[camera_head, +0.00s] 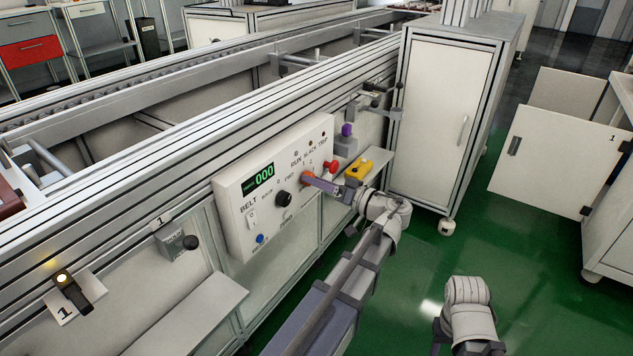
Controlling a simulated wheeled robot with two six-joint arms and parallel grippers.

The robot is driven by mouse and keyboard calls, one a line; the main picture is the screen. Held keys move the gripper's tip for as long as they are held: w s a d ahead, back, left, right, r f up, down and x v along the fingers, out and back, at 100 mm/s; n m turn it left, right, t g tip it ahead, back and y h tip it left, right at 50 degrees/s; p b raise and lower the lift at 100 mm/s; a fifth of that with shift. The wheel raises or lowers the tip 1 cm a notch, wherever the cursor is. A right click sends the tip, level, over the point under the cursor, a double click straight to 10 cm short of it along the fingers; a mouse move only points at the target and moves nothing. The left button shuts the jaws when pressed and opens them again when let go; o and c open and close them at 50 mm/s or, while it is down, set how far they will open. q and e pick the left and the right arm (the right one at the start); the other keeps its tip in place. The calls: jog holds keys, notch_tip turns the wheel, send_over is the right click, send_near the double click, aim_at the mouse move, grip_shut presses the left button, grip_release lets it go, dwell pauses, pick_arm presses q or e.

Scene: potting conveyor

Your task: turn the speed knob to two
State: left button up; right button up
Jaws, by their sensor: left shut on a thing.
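The white control panel (234,205) is on the side of the conveyor, with a green display (258,181) reading 000. A black round knob (283,198) is in its middle, with small marks around it. My right gripper is not in view; only part of my right arm shows at bottom right.
A red button (331,166) is close above my left gripper. A yellow box (359,170) and a purple-topped part (346,130) are to the right. A blue button (260,239) is at the panel's lower left.

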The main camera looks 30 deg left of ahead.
pick_arm(q)
grip_shut()
jog(key=shift+m, duration=0.3)
jog(key=m, duration=0.8)
dwell(0.4)
jog(key=o, duration=1.1)
grip_release()
jog(key=shift+d, duration=0.15)
